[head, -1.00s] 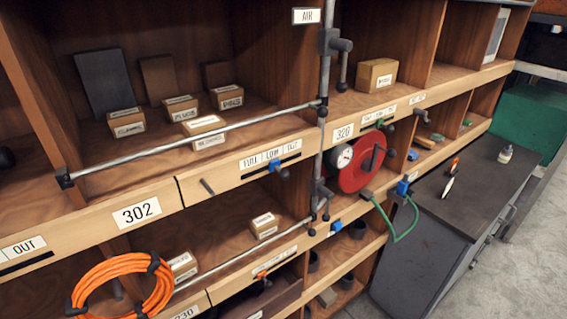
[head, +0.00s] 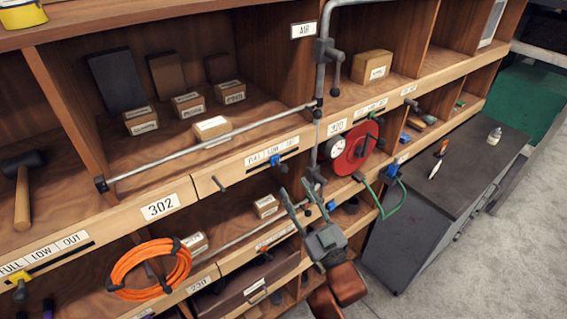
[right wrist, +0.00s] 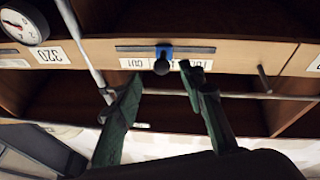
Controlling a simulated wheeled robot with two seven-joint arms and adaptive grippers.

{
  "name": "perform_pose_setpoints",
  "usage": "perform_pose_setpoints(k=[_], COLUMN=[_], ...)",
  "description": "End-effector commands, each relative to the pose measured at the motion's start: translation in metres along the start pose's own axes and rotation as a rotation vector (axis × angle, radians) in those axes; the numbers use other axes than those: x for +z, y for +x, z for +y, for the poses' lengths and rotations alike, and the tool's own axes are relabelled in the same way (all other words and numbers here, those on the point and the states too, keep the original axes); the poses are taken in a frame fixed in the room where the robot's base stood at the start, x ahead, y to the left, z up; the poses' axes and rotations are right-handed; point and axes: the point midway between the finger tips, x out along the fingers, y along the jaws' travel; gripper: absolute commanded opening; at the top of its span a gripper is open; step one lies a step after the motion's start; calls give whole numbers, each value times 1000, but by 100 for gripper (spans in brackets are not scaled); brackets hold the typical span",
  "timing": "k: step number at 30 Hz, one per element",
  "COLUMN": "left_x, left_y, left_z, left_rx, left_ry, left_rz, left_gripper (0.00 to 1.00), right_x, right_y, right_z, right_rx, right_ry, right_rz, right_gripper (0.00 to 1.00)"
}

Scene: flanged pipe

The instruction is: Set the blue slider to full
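The blue slider (head: 274,160) sits near the middle of its slot in the front strip above the drawer-like edge, below the FULL, LOW, OUT labels (head: 270,152). In the right wrist view, which is upside down, the blue slider (right wrist: 164,50) has a dark round knob facing me. My right gripper (head: 296,190) is open and empty, below and right of the slider in the head view. In the right wrist view its fingertips (right wrist: 161,76) stand on either side of the knob's line, apart from it. My left gripper is not in view.
A grey pipe (head: 215,143) runs across the shelf front, and a vertical pipe (head: 318,130) stands right of the slider. A peg (head: 218,184) sticks out left of it. A red disc (head: 352,155) and an orange hose coil (head: 150,268) are nearby.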

Motion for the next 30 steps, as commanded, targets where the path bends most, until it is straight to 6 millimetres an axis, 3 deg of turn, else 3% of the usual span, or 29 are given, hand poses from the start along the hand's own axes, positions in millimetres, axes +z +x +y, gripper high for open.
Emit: perform_pose_setpoints(k=[3, 16, 28, 30], left_x=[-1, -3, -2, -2], left_y=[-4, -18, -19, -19], left_z=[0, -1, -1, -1], left_rx=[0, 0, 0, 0], left_ry=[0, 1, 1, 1], left_rz=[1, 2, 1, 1], left_gripper=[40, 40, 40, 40], right_x=[-10, -9, -8, -8], right_y=[10, 70, 78, 78], right_z=[-2, -2, -2, -2], right_rx=[-4, -3, -4, -4], right_ry=[0, 1, 0, 0], right_rz=[17, 14, 14, 14], right_gripper=[37, 37, 37, 32])
